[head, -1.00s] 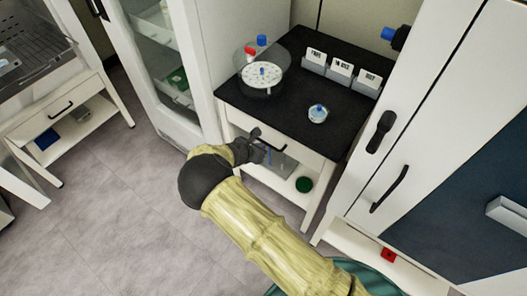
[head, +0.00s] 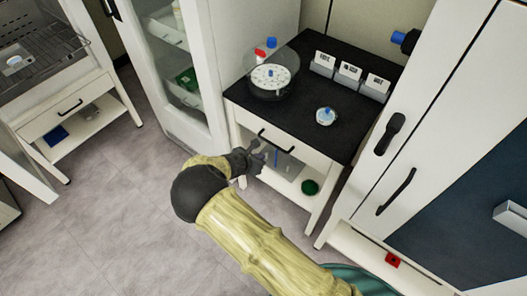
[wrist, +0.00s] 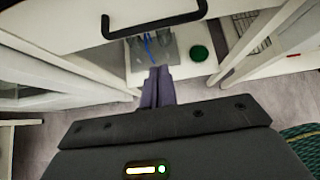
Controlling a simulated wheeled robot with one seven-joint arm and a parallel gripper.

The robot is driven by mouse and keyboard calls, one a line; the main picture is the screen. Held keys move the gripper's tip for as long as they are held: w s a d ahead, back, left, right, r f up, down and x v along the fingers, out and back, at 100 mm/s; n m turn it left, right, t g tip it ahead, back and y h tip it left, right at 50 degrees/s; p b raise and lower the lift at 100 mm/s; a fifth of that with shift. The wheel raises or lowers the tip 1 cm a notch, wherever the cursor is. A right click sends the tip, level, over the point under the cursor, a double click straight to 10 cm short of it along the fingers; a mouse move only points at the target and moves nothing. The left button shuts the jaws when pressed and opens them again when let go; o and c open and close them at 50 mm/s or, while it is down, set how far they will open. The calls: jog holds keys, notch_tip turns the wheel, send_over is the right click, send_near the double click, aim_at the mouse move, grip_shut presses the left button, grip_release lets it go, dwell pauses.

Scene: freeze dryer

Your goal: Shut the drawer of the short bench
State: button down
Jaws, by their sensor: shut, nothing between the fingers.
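The black-topped bench (head: 355,131) stands in the middle of the head view, with a white drawer (head: 300,150) under its top. The drawer front looks flush or nearly so with the bench; I cannot see any clear gap. Its dark bar handle (head: 277,142) also crosses the top of the wrist view (wrist: 155,26). My gripper (head: 257,151) is shut and empty, just in front of the drawer at the left end of the handle. In the wrist view its closed fingers (wrist: 159,72) point toward the lower shelf, below the handle and apart from it.
A clear round vessel (head: 270,80), a blue-capped dish (head: 325,117) and labelled card holders (head: 348,75) stand on the bench. A green round item (head: 310,187) is on its lower shelf. A glass-door cabinet (head: 185,80) is left, a tall white cabinet (head: 400,150) right. Floor is clear left.

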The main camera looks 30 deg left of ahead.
jog(key=v, duration=0.8)
jog(key=shift+s+r, duration=0.2)
jog(key=shift+r, duration=0.2)
